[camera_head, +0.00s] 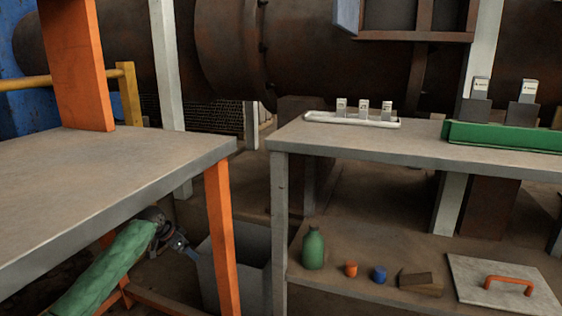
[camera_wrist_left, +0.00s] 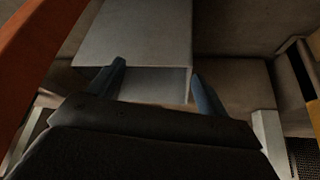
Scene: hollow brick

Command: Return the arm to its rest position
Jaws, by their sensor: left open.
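My left arm (camera_head: 110,268), in a green sleeve, reaches in low from the left, below the left table. Its left gripper (camera_head: 190,251) is beside the grey bin (camera_head: 252,268), partly in the table's shadow. In the left wrist view the two blue fingers of the left gripper (camera_wrist_left: 158,72) are spread apart with nothing held between them. A grey box-like surface (camera_wrist_left: 150,35), apparently the bin, lies beyond the fingertips. I cannot tell whether the fingers touch it. My right gripper is in neither view.
The left table (camera_head: 100,180) has a bare top above my arm. Its orange leg (camera_head: 222,235) stands in front of the bin. The right bench (camera_head: 400,146) holds a white tray (camera_head: 350,119) and a green tray (camera_head: 500,136). A green bottle (camera_head: 313,250) and a brown block (camera_head: 420,285) are on the lower shelf.

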